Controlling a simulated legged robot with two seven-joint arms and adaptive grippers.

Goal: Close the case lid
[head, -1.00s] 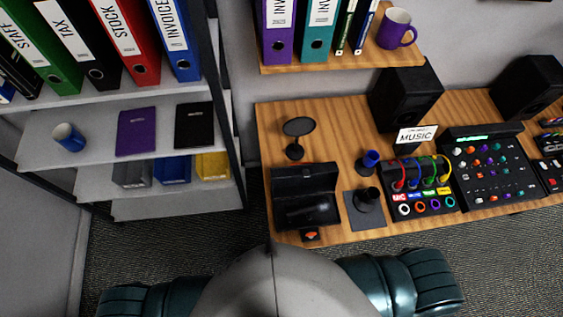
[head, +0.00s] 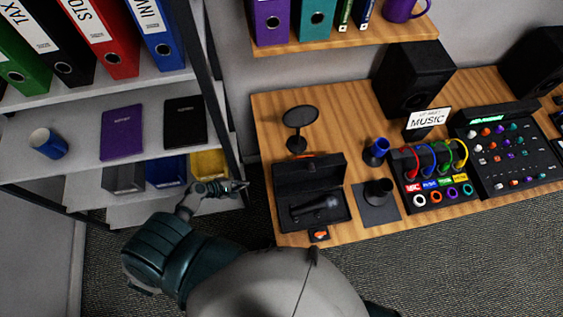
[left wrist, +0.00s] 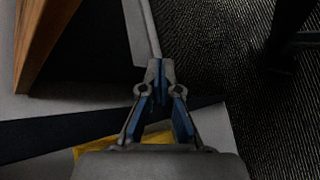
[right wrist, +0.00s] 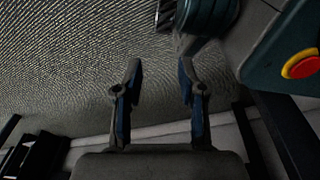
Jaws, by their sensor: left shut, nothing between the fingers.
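The black case (head: 343,216) stands open at the left front of the wooden desk. Its lid (head: 308,173) is raised at the back. A dark microphone (head: 316,206) lies inside it. My left gripper (head: 243,186) is left of the case, beyond the desk's left edge and in front of the shelf unit, apart from the lid. In the left wrist view its fingertips (left wrist: 160,70) meet with nothing between them. My right gripper (right wrist: 160,72) shows only in its own wrist view, open and empty above the carpet. The case is not identifiable in either wrist view.
Behind the case stands a round black stand (head: 299,117). To its right are a black holder on a square base (head: 378,194) and a cable box (head: 434,175). A small orange-marked item (head: 319,235) sits at the front edge. The shelf unit (head: 75,130) is at left.

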